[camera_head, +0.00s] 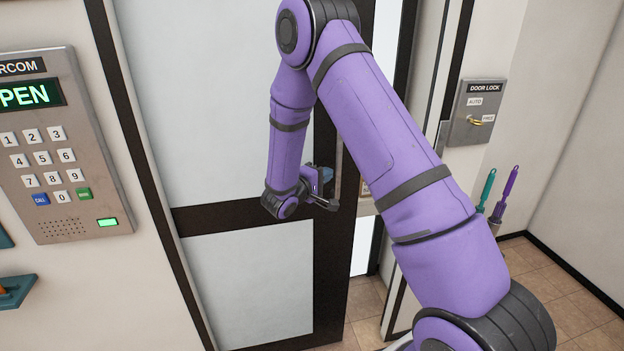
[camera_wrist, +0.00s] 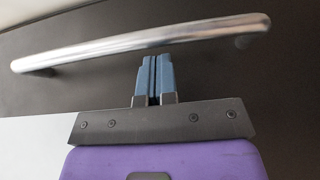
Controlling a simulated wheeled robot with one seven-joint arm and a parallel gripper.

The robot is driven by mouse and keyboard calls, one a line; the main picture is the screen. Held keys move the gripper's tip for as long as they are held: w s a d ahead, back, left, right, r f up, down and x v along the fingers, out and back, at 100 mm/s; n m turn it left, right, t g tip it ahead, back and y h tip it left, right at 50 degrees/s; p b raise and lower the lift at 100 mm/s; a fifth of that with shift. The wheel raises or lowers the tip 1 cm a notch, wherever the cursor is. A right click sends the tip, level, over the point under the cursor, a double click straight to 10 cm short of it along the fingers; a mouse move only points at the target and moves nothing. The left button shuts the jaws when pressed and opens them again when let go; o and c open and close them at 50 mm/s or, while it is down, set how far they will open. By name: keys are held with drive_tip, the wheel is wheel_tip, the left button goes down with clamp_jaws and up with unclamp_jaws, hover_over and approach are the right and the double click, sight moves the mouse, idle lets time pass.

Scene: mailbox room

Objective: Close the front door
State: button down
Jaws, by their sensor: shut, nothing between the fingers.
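The front door (camera_head: 248,275) has a dark frame and pale frosted panels. It stands ajar, with a bright gap between its right edge and the jamb. Its silver bar handle (camera_wrist: 140,43) crosses the wrist view; a part of it shows in the head view (camera_head: 339,160). My gripper (camera_head: 328,174) is beside the handle at the door's right stile. In the wrist view its blue fingers (camera_wrist: 153,62) are shut and empty, their tips at the bar's near edge. I cannot tell whether they touch it. My arm hides part of the door's right side.
An intercom panel (camera_head: 60,150) reading "OPEN" is on the left wall. A door lock box (camera_head: 478,112) with AUTO and another label is on the right wall. A teal-handled tool (camera_head: 487,188) and a purple-handled tool (camera_head: 508,190) stand below it. The tiled floor (camera_head: 565,285) at right is clear.

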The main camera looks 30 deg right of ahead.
drive_tip(key=shift+s+d, duration=0.3)
drive_tip(key=shift+d, duration=0.2)
drive_tip(key=shift+s+d, duration=0.25)
drive_tip(key=shift+d, duration=0.25)
drive_tip(key=s+d, duration=0.3)
drive_tip(key=d, duration=0.7)
drive_tip(key=s+d, duration=0.3)
drive_tip(key=d, duration=0.8)
drive_tip(key=shift+s+d+r, duration=0.1)
